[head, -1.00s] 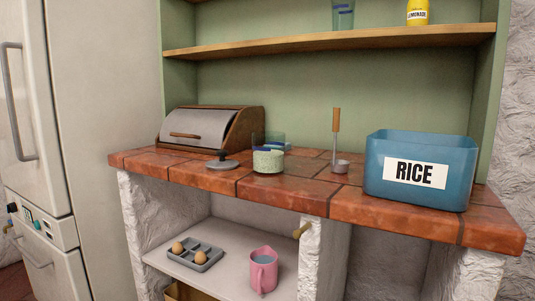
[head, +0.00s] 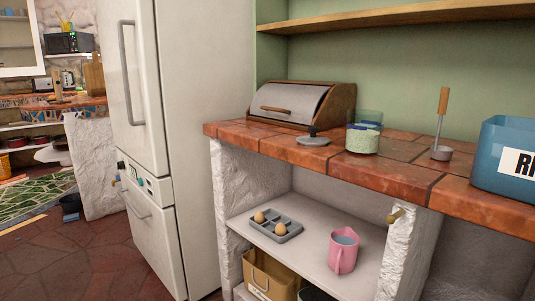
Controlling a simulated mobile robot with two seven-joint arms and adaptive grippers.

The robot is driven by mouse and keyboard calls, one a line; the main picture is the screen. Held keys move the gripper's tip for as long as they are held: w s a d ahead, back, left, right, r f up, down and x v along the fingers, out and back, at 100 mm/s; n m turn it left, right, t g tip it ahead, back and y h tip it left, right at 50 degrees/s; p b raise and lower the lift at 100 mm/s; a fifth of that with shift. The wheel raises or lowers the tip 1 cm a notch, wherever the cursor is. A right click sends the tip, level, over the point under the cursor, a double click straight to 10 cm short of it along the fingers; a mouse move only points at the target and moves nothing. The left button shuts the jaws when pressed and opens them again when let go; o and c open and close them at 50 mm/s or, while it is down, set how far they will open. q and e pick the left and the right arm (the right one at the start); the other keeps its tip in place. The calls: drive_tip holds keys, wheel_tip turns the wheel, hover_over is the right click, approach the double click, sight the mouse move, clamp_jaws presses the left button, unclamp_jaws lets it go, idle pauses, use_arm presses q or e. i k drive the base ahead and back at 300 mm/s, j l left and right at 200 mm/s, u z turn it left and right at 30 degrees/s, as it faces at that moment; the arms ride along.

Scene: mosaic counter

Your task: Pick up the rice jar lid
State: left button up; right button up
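A flat grey round lid (head: 313,141) with a dark knob lies on the tiled counter (head: 400,180), in front of the bread box; it looks like the rice jar lid. A glass jar (head: 362,140) with pale green-white grains in its lower part stands just right of the lid, its top open. A blue bin (head: 495,160) with a partly visible label stands at the right edge, cut off by the frame. Neither of my grippers is in view.
A wooden bread box (head: 298,105) stands behind the lid. A wooden-handled ladle or cup (head: 441,152) stands right of the jar. A fridge (head: 185,120) stands left of the counter. The shelf below holds an egg tray (head: 278,228) and a pink jug (head: 343,252).

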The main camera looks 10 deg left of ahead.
sight(313, 139)
drive_tip(key=i+j, duration=0.15)
drive_tip(key=j, duration=0.15)
drive_tip(key=i+j, duration=0.1)
drive_tip(key=j, duration=0.25)
drive_tip(key=i+j, duration=0.15)
drive_tip(key=j, duration=0.15)
drive_tip(key=i+j+z, duration=0.15)
drive_tip(key=j, duration=0.15)
drive_tip(key=j+z, duration=0.15)
drive_tip(key=j, duration=0.15)
drive_tip(key=i+j+z, duration=0.15)
drive_tip(key=j, duration=0.2)
